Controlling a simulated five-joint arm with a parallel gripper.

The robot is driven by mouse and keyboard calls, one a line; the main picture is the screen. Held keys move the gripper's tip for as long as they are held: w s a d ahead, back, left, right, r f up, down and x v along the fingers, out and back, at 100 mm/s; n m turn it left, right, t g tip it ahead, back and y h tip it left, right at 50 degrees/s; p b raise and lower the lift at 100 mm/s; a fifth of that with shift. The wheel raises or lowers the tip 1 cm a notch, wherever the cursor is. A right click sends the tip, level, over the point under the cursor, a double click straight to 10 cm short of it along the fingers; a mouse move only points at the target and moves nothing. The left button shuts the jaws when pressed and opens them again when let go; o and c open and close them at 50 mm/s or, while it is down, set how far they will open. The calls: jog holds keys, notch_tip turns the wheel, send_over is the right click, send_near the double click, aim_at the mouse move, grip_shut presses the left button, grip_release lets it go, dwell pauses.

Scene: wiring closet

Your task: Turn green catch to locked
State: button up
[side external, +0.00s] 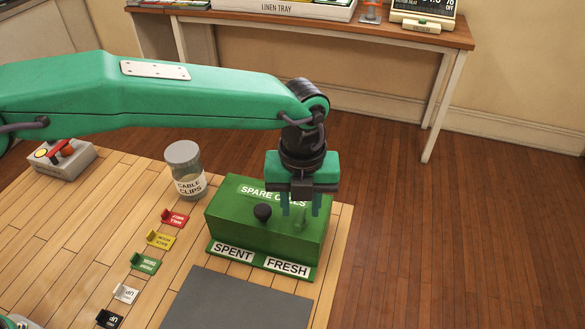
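No part is clearly marked as a catch or as locked. A green box (230,218) lettered "SPARE C…LLS" stands at the right end of the wooden bench, with my gripper hiding part of its lettering. A round black knob (262,212) is on it. A small dark green shape (300,222), perhaps a catch, shows to the right of the knob. My gripper (301,209) points down over the box's right part, its two fingers apart, one on either side above that shape. I cannot tell whether they touch it. A small green labelled bracket (145,263) lies on the bench to the left.
Red (175,219), yellow (160,240), white (125,294) and black (109,319) brackets line the bench. A grey switch box (62,160) is at left.

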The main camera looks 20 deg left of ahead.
jog(key=shift+f, duration=1.1)
grip_shut()
jog(key=shift+m, duration=4.7)
grip_release()
